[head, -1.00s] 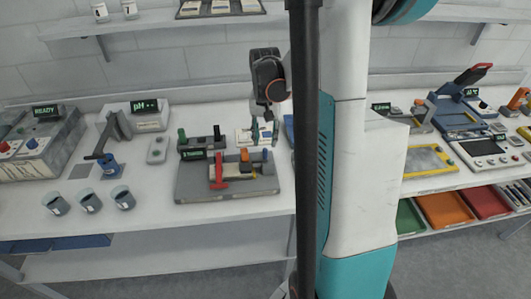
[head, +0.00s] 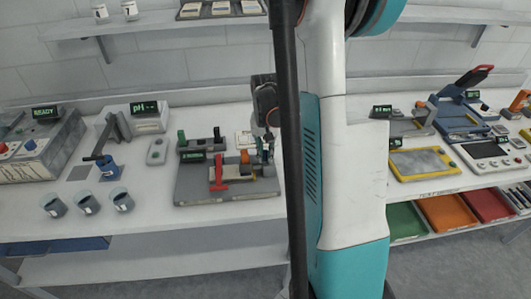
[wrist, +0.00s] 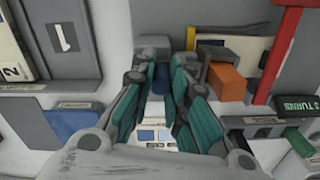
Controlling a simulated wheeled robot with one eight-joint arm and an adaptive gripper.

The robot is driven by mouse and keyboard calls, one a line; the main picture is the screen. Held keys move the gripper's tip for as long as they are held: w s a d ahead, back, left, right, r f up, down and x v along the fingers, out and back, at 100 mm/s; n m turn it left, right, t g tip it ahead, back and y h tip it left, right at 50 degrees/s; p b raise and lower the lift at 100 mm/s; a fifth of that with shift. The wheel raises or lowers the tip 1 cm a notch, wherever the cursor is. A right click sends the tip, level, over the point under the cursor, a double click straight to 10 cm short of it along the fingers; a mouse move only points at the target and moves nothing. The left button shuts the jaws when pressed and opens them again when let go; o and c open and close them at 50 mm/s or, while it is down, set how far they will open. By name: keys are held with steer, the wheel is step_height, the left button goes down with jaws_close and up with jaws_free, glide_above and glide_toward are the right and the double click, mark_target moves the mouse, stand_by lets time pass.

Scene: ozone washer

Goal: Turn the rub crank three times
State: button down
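The rub fixture (head: 190,192) is a grey base on the bench, with a red T-shaped part (head: 219,178) and an orange block (head: 245,168). The red part (wrist: 283,50) and orange block (wrist: 227,82) also show in the wrist view. My gripper (head: 265,153) is low over the fixture's right end. In the wrist view its teal-padded fingers (wrist: 162,72) stand on either side of a narrow blue peg (wrist: 160,84), apparently the crank's handle. Its lower part is hidden, and I cannot tell whether both pads touch it.
A "3 TURNS" display (wrist: 296,106) is on the fixture. Several cups (head: 87,202), a pH meter (head: 148,118) and a READY box (head: 40,140) stand to the left. A yellow-framed tray (head: 423,163) is to the right. My arm hides the middle of the bench.

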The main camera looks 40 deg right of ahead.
steer(key=shift+w+d+n+b, duration=0.35)
steer(key=shift+w+n+b, duration=0.15)
steer(key=shift+n, duration=0.5)
steer(key=c, duration=1.5)
jaws_free()
steer(key=shift+c, duration=0.2)
steer(key=shift+r, duration=0.15)
step_height(320, 180, up, 12)
